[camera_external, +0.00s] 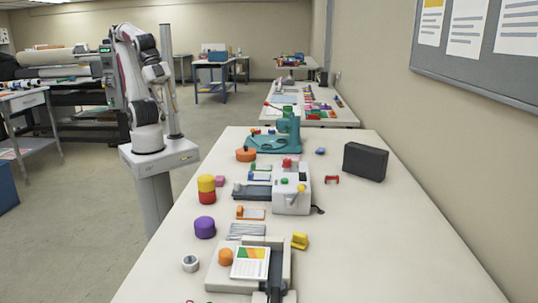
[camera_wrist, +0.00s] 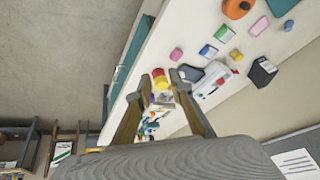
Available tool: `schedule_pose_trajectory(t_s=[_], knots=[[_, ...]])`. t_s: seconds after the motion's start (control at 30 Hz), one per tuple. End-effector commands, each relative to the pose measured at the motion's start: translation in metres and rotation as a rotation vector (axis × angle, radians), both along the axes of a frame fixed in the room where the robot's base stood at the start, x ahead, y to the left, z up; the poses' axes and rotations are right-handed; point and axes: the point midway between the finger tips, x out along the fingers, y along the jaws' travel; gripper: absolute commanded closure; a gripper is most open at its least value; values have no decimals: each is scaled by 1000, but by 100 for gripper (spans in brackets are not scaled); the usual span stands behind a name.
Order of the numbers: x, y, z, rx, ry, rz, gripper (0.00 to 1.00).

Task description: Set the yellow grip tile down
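A small yellow piece with a raised part (camera_external: 300,241), which looks like the yellow grip tile, rests on the white table to the right of the front device. I cannot make it out clearly in the wrist view. In the external view the fingers are too small to tell.
A yellow cylinder (camera_external: 206,183) is stacked on a red one (camera_external: 207,197), near a purple cylinder (camera_external: 204,227). A white laminator (camera_external: 291,194), a teal press (camera_external: 287,135) and a black box (camera_external: 365,161) stand on the table (camera_external: 400,250). The right side of the table is mostly clear.

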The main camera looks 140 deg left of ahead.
Motion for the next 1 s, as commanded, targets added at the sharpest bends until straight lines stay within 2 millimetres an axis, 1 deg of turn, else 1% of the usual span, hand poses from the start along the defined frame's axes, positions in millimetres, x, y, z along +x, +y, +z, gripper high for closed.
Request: schedule_pose_trajectory(t_s=[0.2,0.37,0.5,0.77,1.0], knots=[[33,30,6,171,44,-77,79],[60,51,11,299,77,-143,79],[86,68,16,410,106,-206,79],[137,95,21,609,163,-332,79],[190,113,23,786,213,-462,79]])
